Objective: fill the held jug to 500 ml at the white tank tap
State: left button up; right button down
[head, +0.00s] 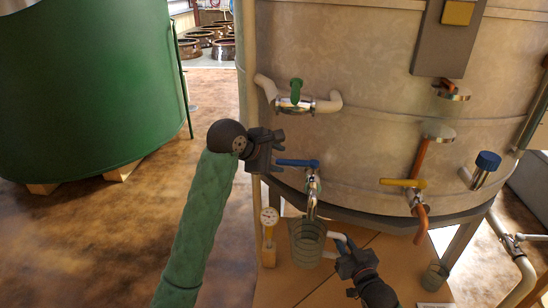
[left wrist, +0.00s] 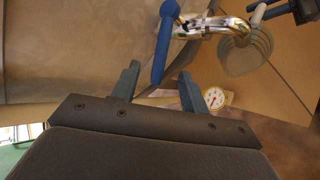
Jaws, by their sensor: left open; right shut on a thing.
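The clear jug (head: 305,246) with ring markings is upright under the chrome tap (head: 312,190) on the white tank (head: 350,130); its water level cannot be read. My right gripper (head: 347,250) is shut on the jug's pale handle (head: 337,237). The tap's blue lever (head: 297,162) points left. My left gripper (head: 279,150) is open at the lever's free end. In the left wrist view the blue lever (left wrist: 163,45) reaches down toward the gap between the open fingers (left wrist: 158,88), and the jug (left wrist: 246,50) is at upper right.
A dial gauge (head: 269,217) stands left of the jug. A smaller clear beaker (head: 435,276) is at right on the brown board (head: 320,285). A green valve (head: 295,92), a yellow-handled tap (head: 405,184) and a blue-capped pipe (head: 486,165) are on the tank. A green vat (head: 90,90) stands left.

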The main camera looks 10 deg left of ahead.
aim_at(287, 162)
pick_arm(q)
jog(key=shift+x, duration=3.05)
grip_shut()
